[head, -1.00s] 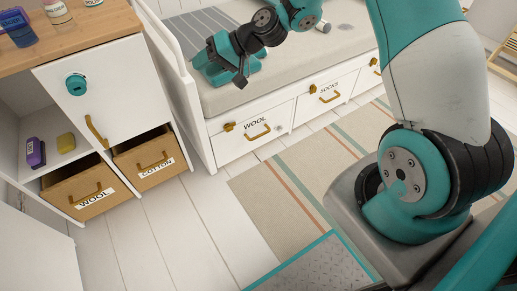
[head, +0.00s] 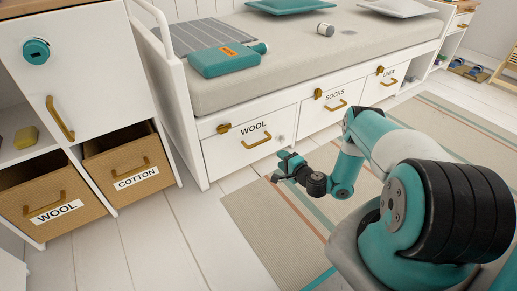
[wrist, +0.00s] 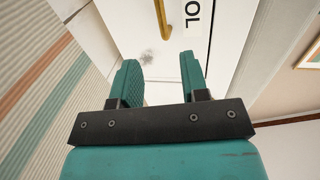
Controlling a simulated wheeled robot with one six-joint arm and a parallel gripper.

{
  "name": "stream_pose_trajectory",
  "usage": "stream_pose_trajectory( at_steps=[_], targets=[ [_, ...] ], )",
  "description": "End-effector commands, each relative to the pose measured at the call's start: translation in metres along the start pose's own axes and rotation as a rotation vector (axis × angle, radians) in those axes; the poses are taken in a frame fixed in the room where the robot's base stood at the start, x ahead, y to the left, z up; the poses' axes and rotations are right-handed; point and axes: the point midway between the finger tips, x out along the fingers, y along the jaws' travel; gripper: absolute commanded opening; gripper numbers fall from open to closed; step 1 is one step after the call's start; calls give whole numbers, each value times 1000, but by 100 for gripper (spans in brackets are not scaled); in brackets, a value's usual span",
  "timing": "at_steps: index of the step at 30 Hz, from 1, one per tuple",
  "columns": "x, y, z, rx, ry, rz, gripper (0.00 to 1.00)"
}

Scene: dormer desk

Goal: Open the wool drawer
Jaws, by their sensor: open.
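The drawer labelled WOOL (head: 228,151) is a white front under the bed, shut, with a gold bar handle (head: 257,142). A gold latch (head: 224,128) sits at its top left edge, and a small grey round mark (head: 281,138) lies right of the handle. My gripper (head: 283,168) is in front of and below the drawer's right side, apart from the handle. In the wrist view my gripper (wrist: 158,62) is open and empty, its fingers pointing at the white front; the handle (wrist: 160,18) and the label's end "OL" (wrist: 193,14) show beyond the fingertips.
A tan box also labelled WOOL (head: 25,191) and one labelled COTTON (head: 105,167) sit in the left cabinet. The SOCKS drawer (head: 312,124) and LINEN drawer (head: 372,95) adjoin on the right. A striped rug (head: 262,232) lies before the bed; white floor is clear at left.

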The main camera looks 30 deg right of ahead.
Motion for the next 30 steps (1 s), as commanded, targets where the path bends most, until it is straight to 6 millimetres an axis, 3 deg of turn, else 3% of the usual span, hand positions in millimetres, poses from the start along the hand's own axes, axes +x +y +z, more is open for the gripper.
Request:
stream_pose_trajectory(
  at_steps=[1,9,21,30],
  targets=[
    [6,7,0,-2,-2,-1,41],
    [24,8,2,-2,-4,-1,41],
    [116,4,4,-10,-6,-5,41],
    [159,3,3,-5,-5,-1,41]
  ],
)
